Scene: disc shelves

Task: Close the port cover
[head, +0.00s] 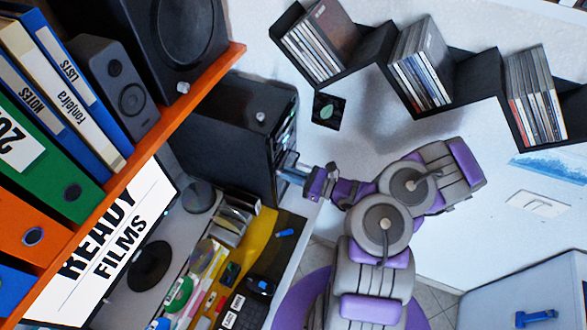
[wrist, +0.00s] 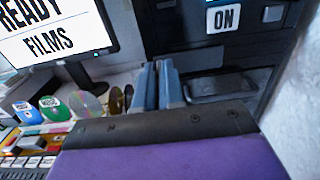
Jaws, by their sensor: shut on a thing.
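The black computer tower (head: 222,133) stands on the desk, left of my gripper in the head view. In the wrist view its dark front shows an ON label (wrist: 223,18). The port cover (wrist: 222,86) appears as a dark panel low on that front, just right of my fingers. My gripper (head: 287,165) reaches the tower's front edge. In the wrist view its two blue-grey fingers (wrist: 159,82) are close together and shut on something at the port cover. The gripped edge is hidden, and the cover's exact angle cannot be told.
A monitor (head: 110,240) stands left of the tower, under an orange shelf (head: 205,88) with binders and speakers. Discs and a keyboard (head: 236,305) crowd the desk. Black zigzag shelves (head: 370,52) hold disc cases on the wall. A white wall edge (wrist: 295,110) is close at right.

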